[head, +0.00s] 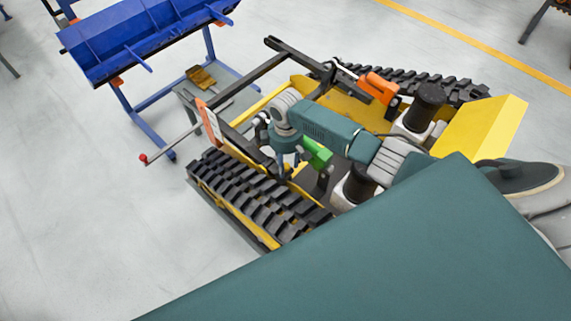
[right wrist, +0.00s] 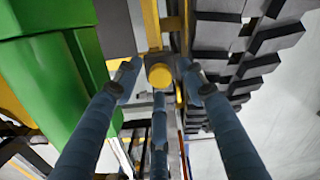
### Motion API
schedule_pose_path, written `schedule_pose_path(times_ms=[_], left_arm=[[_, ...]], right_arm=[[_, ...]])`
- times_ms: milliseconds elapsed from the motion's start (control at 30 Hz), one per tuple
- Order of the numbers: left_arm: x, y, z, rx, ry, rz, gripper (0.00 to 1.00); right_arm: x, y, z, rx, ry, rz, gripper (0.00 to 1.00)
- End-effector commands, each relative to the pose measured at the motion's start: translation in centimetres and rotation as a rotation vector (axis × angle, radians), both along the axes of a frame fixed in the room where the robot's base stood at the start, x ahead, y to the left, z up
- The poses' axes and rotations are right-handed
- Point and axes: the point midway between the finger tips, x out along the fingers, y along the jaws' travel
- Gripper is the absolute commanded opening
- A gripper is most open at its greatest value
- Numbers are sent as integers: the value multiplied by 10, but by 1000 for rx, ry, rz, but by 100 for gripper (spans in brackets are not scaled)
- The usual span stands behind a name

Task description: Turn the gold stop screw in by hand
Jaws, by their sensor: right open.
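The gold stop screw (right wrist: 160,75) shows its round head in the right wrist view, on a dark bracket by a yellow bar. My right gripper (right wrist: 159,88) is open, its blue-grey fingers spread around the screw head in the picture. I cannot tell whether any finger touches it. In the head view my right gripper (head: 287,168) points down over the tracked carrier (head: 268,240), between the near track and the green part (head: 317,153). The screw is not clear to see in the head view. My left gripper is not in view.
The green part (right wrist: 55,85) stands close left of the fingers, the black track (right wrist: 245,60) close right. An orange part (head: 378,87) and dark-topped cylinders (head: 428,100) stand on the carrier. A blue rack (head: 140,45) is at the upper left.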

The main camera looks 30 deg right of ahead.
Motion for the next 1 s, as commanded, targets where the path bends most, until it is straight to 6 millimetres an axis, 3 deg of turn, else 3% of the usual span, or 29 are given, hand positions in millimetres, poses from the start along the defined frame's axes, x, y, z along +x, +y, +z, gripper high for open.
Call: schedule_pose_path(times_ms=[167,400,667,900,1000], left_arm=[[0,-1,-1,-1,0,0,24],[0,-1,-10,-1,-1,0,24],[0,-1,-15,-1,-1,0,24],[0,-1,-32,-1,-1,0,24],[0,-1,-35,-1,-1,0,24]], right_arm=[[0,-1,0,-1,-1,169,41],[0,-1,-2,-2,0,725,41],[1,-1,-1,-2,-1,1004,41],[1,-1,-3,-3,1,1565,41],[0,0,-1,-1,0,1699,41]])
